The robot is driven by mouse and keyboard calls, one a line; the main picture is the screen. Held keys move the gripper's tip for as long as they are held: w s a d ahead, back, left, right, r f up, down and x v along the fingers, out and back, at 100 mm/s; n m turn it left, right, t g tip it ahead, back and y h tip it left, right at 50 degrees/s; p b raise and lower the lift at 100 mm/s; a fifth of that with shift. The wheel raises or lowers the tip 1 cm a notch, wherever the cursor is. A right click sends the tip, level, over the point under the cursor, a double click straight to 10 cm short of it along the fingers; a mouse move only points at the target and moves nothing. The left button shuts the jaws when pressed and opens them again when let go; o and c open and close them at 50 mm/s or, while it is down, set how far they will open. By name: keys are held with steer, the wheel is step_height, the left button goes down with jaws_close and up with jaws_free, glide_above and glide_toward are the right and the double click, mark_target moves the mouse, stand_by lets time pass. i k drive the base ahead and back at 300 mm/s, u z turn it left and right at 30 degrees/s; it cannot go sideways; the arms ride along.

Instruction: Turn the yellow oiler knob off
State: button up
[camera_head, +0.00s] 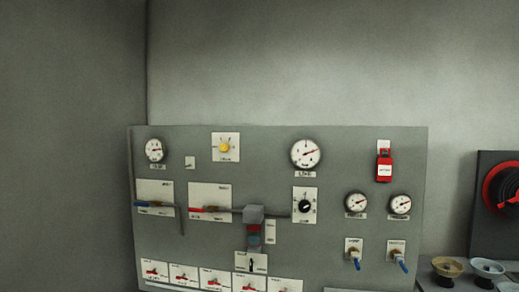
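The yellow oiler knob (224,147) sits on a small white plate (226,155) near the top left of the grey panel (270,165). It is round and small in this view, and I cannot read its setting or the lettering around it. Nothing covers it. I do not make out my gripper in this view.
Round gauges (305,154), a red lockout-like device (384,166), a black knob (304,206), a blue-handled lever (150,204) and a red-handled lever (208,209) share the panel. A grey block (254,214) sticks out mid-panel. Bowls (447,267) stand at right.

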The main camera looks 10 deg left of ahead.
mark_target(225, 147)
steer(key=u, duration=0.4)
steer(key=k, duration=1.35)
steer(key=u, duration=0.9)
steer(key=i, duration=1.4)
steer(key=z, duration=0.35)
steer(key=i, duration=1.45)
steer(key=z, duration=0.8)
steer(key=i, duration=0.4)
steer(key=z, duration=0.45)
steer(key=k, duration=0.75)
steer(key=z, duration=0.2)
steer(key=i, duration=0.7)
